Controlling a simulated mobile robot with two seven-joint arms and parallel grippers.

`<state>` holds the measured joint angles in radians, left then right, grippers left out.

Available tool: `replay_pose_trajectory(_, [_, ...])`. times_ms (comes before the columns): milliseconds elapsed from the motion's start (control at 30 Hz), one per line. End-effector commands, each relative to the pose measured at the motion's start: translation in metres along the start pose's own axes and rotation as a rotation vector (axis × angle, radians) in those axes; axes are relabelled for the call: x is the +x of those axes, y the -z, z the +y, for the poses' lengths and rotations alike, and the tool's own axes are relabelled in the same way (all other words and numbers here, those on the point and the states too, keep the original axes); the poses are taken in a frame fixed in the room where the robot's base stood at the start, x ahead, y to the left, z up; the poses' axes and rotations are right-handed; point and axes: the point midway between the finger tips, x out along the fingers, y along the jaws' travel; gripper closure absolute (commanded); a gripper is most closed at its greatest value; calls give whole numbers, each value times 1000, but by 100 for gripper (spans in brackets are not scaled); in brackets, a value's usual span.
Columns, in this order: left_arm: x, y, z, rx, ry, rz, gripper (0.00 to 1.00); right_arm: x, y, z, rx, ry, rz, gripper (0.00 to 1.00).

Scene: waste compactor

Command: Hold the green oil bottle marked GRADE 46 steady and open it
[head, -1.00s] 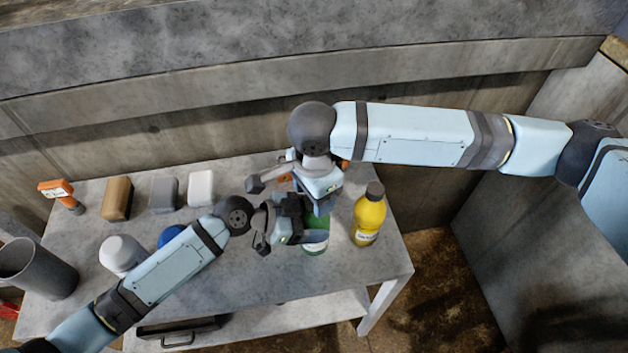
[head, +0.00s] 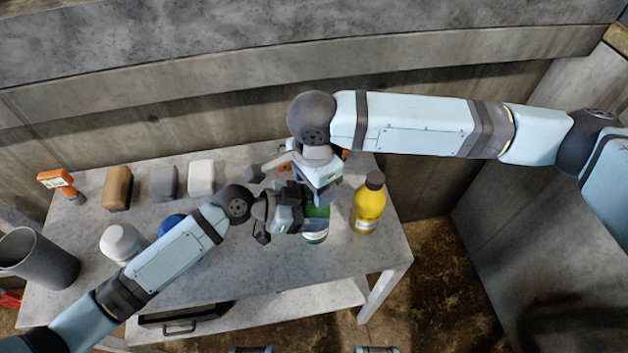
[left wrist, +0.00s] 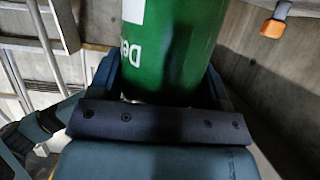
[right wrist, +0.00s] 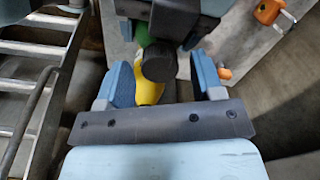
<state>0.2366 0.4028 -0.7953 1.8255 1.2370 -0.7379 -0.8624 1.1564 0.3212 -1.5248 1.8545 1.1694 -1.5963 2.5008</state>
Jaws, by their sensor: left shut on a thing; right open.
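The green oil bottle (head: 316,228) stands at the right part of the table, largely hidden by my grippers. In the left wrist view its green body (left wrist: 175,50) fills the space between the fingers, with part of a white label; the grade marking cannot be read. My left gripper (head: 296,218) is shut around the bottle from the left. My right gripper (right wrist: 165,80) is open above the bottle. In the right wrist view the bottle's dark cap (right wrist: 158,62) shows between and slightly beyond the open fingers, and no finger visibly touches it.
A yellow bottle (head: 368,206) with a dark cap stands close to the right. A white container (head: 122,243), blue object (head: 171,224), grey cup (head: 38,257), several blocks (head: 164,183) and an orange tool (head: 60,182) are at left. The table's front middle (head: 240,265) is clear.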

Motion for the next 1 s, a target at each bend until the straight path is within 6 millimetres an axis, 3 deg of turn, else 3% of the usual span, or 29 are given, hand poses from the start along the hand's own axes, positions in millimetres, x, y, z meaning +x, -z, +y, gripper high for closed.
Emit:
replay_pose_trajectory(167, [0,0,0,1,0,1,95,-11,0,0,0,1,-1,39])
replay_pose_trajectory(733, [0,0,0,1,0,1,95,-78,0,0,0,2,0,43])
replay_pose_trajectory(1000, [0,0,0,1,0,1,95,-46,0,0,1,-3,1,43])
